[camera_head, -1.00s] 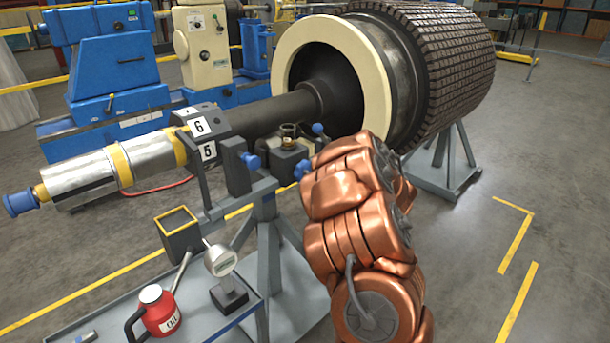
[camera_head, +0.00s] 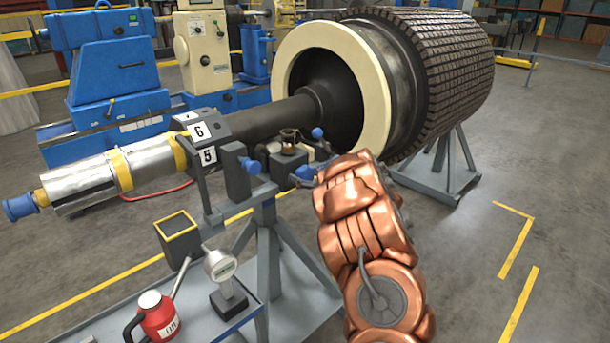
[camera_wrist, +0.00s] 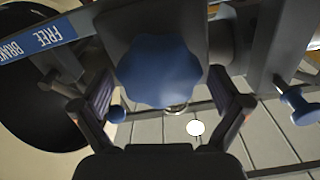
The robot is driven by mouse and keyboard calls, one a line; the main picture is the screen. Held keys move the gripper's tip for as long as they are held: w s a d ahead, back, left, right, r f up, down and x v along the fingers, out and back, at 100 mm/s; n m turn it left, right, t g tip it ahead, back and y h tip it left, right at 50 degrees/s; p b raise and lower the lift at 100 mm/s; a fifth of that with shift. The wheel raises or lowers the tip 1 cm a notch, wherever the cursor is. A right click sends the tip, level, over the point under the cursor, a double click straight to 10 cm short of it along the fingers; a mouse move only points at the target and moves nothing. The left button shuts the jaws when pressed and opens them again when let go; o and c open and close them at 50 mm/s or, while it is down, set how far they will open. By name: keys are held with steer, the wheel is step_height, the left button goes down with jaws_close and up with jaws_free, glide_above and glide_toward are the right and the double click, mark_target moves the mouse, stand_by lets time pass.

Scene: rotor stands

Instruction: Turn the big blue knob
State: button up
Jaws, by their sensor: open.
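The big blue knob (camera_wrist: 160,73) has a lobed rim and fills the upper middle of the wrist view, in front of a dark block. My gripper (camera_wrist: 160,95) is open, with one finger on each side of the knob. Gaps show between the fingers and the knob's rim, so it is not gripped. In the head view my copper arm hides the gripper. Blue knobs on the stand show there, one at the left (camera_head: 251,164) and a smaller one at the top (camera_head: 317,132); I cannot tell which one is the big knob.
A small blue knob (camera_wrist: 298,107) juts out at the right of the wrist view. A blue label strip (camera_wrist: 40,38) reads FREE. The large rotor (camera_head: 440,70) lies behind the stand. A red oil can (camera_head: 157,316) and a dial gauge (camera_head: 222,268) stand on a grey tray. Floor at the right is clear.

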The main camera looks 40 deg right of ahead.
steer(key=shift+w, duration=0.15)
steer(key=shift+c, duration=0.3)
steer(key=c, duration=1.1)
